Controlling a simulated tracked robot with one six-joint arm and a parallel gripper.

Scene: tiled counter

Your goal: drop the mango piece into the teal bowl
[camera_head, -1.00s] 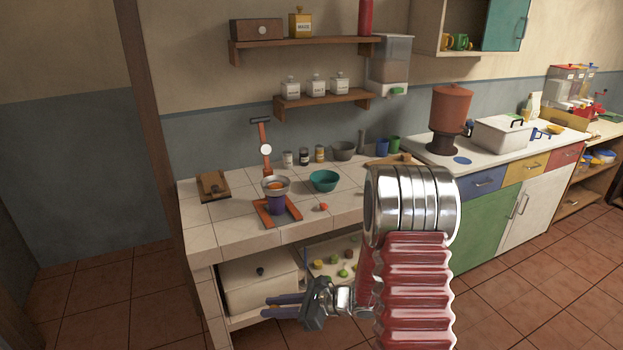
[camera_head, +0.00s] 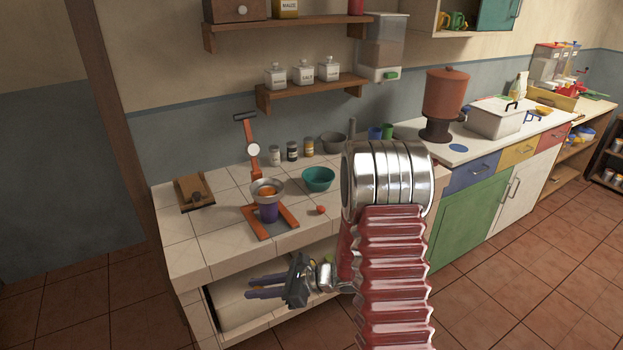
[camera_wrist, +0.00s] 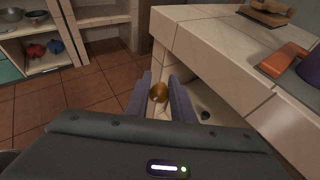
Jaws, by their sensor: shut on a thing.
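In the wrist view, a small orange-yellow mango piece (camera_wrist: 159,92) sits between the two fingers of my gripper (camera_wrist: 160,85), which is shut on it. In the head view my gripper (camera_head: 250,287) is in front of the counter, below its top, with its fingers pointing left. I cannot make out the mango piece there. The teal bowl (camera_head: 318,182) stands upright on the tiled counter (camera_head: 205,243), above and to the right of my gripper in the picture. It looks empty, though its bottom is partly hidden.
A metal pan with orange contents (camera_head: 268,187) sits above a purple cup (camera_head: 269,212) on an orange-framed stand, left of the bowl. A small red item (camera_head: 321,210) lies in front of the bowl. Jars (camera_head: 292,152) and a grey bowl (camera_head: 334,142) stand behind. The counter's front edge is near my gripper.

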